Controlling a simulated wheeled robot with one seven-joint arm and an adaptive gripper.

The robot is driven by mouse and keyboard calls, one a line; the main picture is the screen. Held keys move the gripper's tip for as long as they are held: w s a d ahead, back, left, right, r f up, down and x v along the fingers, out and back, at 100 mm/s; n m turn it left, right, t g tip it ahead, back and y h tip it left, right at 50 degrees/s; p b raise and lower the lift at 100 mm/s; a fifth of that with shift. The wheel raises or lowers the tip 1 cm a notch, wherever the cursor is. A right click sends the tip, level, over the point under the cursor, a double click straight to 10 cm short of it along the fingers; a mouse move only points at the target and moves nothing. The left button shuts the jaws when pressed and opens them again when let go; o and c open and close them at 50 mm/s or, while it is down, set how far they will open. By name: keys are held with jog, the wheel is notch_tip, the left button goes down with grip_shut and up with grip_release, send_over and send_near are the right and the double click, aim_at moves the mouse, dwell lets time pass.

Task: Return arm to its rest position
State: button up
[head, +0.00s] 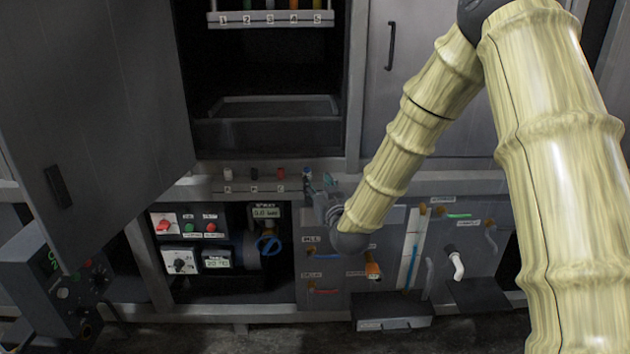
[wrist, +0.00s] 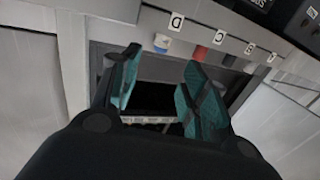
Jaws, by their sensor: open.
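My gripper (wrist: 157,98) shows in the wrist view with its two teal-padded fingers apart and nothing between them. In the head view my gripper (head: 328,184) is small and partly hidden by the wrist, in front of the ledge with labelled knobs. My arm reaches down from the upper right to this spot, bent at the elbow near the top edge. No pan is plainly visible in either view.
An open cabinet (head: 202,132) holds a grey tray (head: 275,101) below a numbered rack (head: 270,19). An open door (head: 95,110) hangs at the left. A control panel (head: 190,242) and a pipe panel (head: 440,235) lie below. A row of labels (wrist: 205,38) is near the fingers.

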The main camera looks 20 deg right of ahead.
jog(key=shift+s, duration=0.45)
jog(key=s+a+f+g, duration=0.15)
jog(key=s+f, duration=0.25)
jog(key=f, duration=0.5)
jog(key=s+a+f+g, duration=0.1)
jog(key=s+f+g, duration=0.25)
jog(key=f, duration=0.55)
jog(key=s+a+f+g, duration=0.2)
jog(key=s+f+g, duration=0.7)
jog(key=s+f, duration=1.75)
jog(key=s+f+g, duration=0.2)
jog(key=s+g, duration=0.2)
jog(key=s, duration=1.3)
notch_tip(320, 180, up, 26)
jog(key=p, duration=2.6)
jog(key=shift+d, duration=0.25)
